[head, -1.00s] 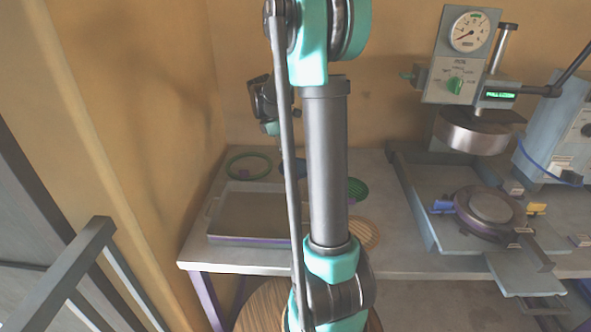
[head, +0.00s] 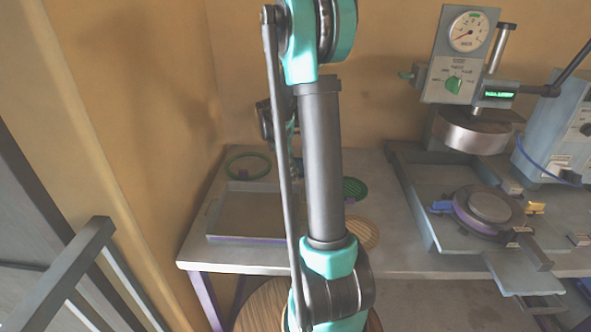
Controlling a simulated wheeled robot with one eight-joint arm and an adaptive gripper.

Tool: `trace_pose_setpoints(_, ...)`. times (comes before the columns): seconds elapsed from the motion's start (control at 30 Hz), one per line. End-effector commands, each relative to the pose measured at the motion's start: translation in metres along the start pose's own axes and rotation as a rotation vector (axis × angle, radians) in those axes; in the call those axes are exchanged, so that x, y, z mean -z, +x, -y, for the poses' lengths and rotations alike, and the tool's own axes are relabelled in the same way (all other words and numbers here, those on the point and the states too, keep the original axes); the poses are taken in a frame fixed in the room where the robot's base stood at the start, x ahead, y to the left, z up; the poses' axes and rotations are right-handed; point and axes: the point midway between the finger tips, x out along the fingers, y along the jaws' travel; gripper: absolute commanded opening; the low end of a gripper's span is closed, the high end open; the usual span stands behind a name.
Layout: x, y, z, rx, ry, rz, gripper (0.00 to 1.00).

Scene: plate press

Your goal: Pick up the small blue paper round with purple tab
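The small blue paper round is not visible now; my arm covers the middle of the table's back part, where a bit of blue showed earlier. The wrist end of my arm shows behind my arm links, above the back of the table. My gripper (head: 296,168) is mostly hidden by these links. I cannot tell whether its fingers are open or shut, or how they stand to the blue round.
A green ring (head: 229,168) lies at the back left, behind a grey tray (head: 212,222). A green ribbed round (head: 355,187) and a tan round (head: 366,234) lie right of my arm. The press (head: 475,135) stands at right, with a blue-handled plate (head: 487,207).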

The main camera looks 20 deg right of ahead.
Motion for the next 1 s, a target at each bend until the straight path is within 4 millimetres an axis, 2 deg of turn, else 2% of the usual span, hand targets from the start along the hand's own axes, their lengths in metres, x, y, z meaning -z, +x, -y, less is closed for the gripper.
trace_pose_setpoints(0.03, 0.000, 0.000, 0.000, 0.000, 0.000, 0.000, 0.21)
trace_pose_setpoints(0.2, 0.000, 0.000, 0.000, 0.000, 0.000, 0.000, 0.00)
trace_pose_setpoints(0.67, -0.001, -0.004, 0.000, 0.000, 0.000, 0.000, 0.00)
trace_pose_setpoints(0.87, -0.008, -0.025, 0.000, 0.000, 0.000, 0.000, 0.00)
trace_pose_setpoints(1.0, -0.018, -0.057, 0.001, 0.000, 0.000, 0.000, 0.00)
